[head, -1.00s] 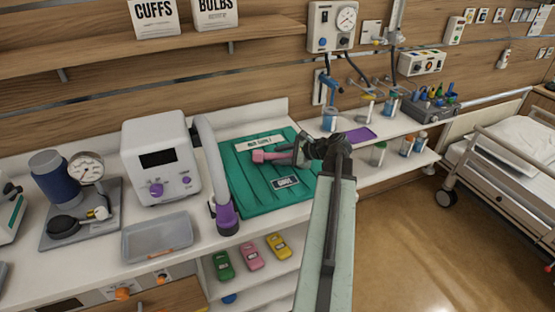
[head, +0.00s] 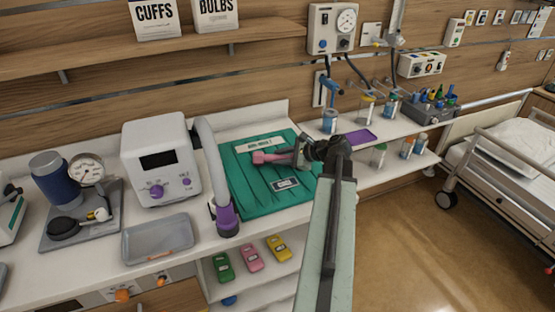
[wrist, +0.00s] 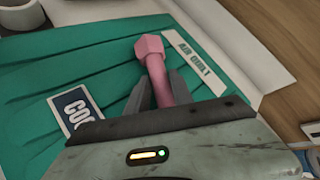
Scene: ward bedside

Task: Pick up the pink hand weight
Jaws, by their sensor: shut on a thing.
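The pink hand weight (head: 265,157) is over the green quilt (head: 250,200) on the counter, its pink head pointing left in the head view. In the wrist view the pink hand weight (wrist: 150,52) has its faceted head beyond the fingers and its handle between them. My gripper (head: 298,153) is shut on the handle; its two grey fingers also show in the wrist view (wrist: 158,92). The weight's near end is hidden by my gripper. I cannot tell whether the weight touches the quilt.
A white machine (head: 160,160) with a thick grey hose (head: 211,160) stands left of the quilt. A grey tray (head: 158,238) lies in front of the machine. A purple tray (head: 357,136) and bottles are on the right shelf. Small coloured cars (head: 250,258) sit on the lower shelf.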

